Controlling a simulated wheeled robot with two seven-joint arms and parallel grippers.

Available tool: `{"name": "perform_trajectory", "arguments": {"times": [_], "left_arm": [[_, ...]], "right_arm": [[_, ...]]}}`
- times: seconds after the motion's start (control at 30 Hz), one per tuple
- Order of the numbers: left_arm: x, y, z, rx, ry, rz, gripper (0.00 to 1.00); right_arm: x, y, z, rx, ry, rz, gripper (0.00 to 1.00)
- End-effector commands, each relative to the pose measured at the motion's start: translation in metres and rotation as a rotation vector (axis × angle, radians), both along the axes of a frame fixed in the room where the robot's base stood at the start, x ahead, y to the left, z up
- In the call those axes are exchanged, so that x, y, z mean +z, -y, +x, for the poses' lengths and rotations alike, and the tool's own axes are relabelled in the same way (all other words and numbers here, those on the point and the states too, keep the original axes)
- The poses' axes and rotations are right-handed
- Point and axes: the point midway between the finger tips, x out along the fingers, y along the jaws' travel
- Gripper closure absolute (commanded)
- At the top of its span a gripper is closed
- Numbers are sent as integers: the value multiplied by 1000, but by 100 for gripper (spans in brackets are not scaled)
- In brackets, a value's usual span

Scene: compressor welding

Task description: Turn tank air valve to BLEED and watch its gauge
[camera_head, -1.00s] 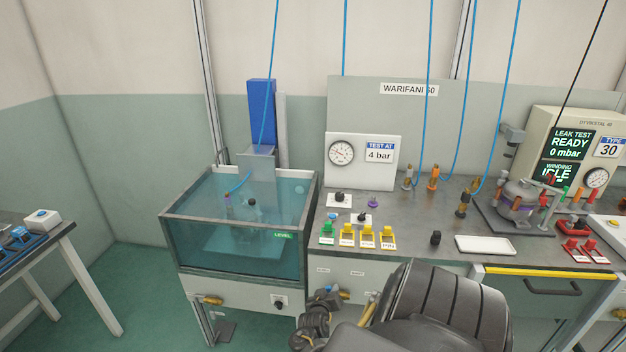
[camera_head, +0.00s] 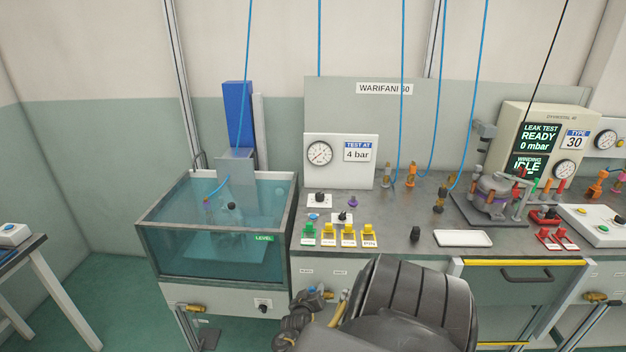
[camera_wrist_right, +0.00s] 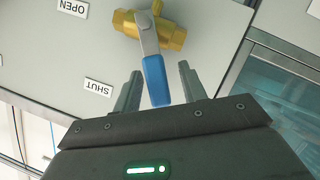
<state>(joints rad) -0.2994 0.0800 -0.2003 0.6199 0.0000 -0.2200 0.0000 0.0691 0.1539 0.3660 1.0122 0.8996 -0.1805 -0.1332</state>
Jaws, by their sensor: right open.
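A brass valve (camera_wrist_right: 152,28) with a blue lever (camera_wrist_right: 155,80) is on a grey panel in the right wrist view. In the head view this gripper (camera_head: 313,297) is low in front of the bench, partly hidden by my arm. A round gauge (camera_head: 319,152) stands beside the TEST AT 4 bar sign; its needle points lower left. Black knobs (camera_head: 319,196) are on the bench top; their markings are too small to read. My left gripper is not in view.
A glass-walled water tank (camera_head: 180,248) stands left of the bench. Its front has another brass valve (camera_head: 190,308) and a black knob (camera_head: 263,305). Coloured switches (camera_head: 348,236) and a white tray (camera_head: 463,238) are on the bench. Blue hoses hang above.

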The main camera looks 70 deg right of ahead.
Motion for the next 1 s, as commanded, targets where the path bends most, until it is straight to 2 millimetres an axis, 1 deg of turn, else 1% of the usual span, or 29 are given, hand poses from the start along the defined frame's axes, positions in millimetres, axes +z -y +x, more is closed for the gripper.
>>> {"name": "perform_trajectory", "arguments": {"times": [0.13,0.27,0.5,0.7,0.83,1.0], "left_arm": [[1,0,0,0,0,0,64],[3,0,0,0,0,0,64],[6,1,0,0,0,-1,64],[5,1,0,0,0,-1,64],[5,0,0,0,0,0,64],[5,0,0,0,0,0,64]], "right_arm": [[1,-3,-1,0,1,1,58],[6,-18,-3,1,1,2,58],[21,-64,-9,1,2,3,58],[31,-91,-13,0,1,2,58],[34,-99,-15,1,0,1,58],[35,-101,-15,0,-1,0,58]]}}
